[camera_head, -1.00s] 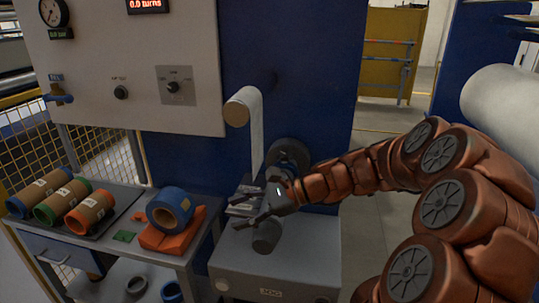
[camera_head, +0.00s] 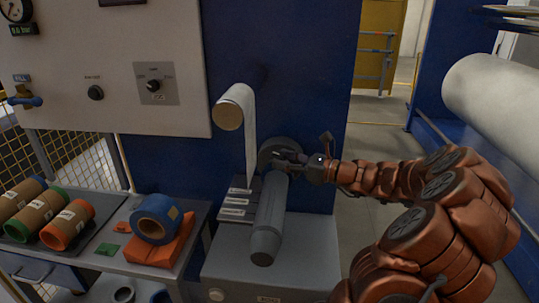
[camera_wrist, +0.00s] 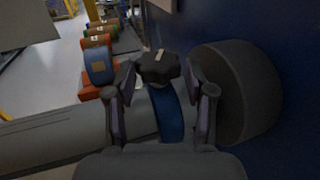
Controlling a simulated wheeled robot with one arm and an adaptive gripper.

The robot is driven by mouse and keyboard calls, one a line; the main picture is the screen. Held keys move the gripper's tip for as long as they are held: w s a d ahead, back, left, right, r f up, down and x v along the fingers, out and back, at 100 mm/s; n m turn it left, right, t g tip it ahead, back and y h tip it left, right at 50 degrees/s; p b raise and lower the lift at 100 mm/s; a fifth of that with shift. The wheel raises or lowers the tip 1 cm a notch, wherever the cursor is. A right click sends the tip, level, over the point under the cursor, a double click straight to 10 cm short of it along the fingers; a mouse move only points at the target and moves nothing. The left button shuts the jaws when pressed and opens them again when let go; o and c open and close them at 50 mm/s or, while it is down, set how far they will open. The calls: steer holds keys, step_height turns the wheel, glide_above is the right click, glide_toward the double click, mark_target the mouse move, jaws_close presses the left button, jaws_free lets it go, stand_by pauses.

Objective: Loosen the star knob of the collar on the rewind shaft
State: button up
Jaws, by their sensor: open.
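The black star knob (camera_wrist: 158,67), with a pale mark on top, stands on the blue collar (camera_wrist: 170,115) in the wrist view. The collar sits around the grey rewind shaft (camera_wrist: 70,132), close to a dark round flange (camera_wrist: 245,95). My gripper (camera_wrist: 163,80) is open, with one finger on each side of the knob. I cannot tell whether either finger touches it. In the head view, my gripper (camera_head: 284,158) is at the wall end of the shaft (camera_head: 270,215), beside the flange (camera_head: 267,149). It hides the knob and collar there.
A white web hangs from a roller (camera_head: 229,115) just left of the shaft. A grey cabinet (camera_head: 295,265) stands below. A side table holds several cores and a blue tape roll (camera_head: 156,218). A large white roll (camera_head: 490,100) is at right.

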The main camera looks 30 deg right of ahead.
mark_target(270, 164)
steer(key=shift+p+x, duration=0.3)
steer(key=shift+x, duration=1.95)
steer(key=shift+s+a, duration=0.1)
steer(key=shift+c, duration=0.5)
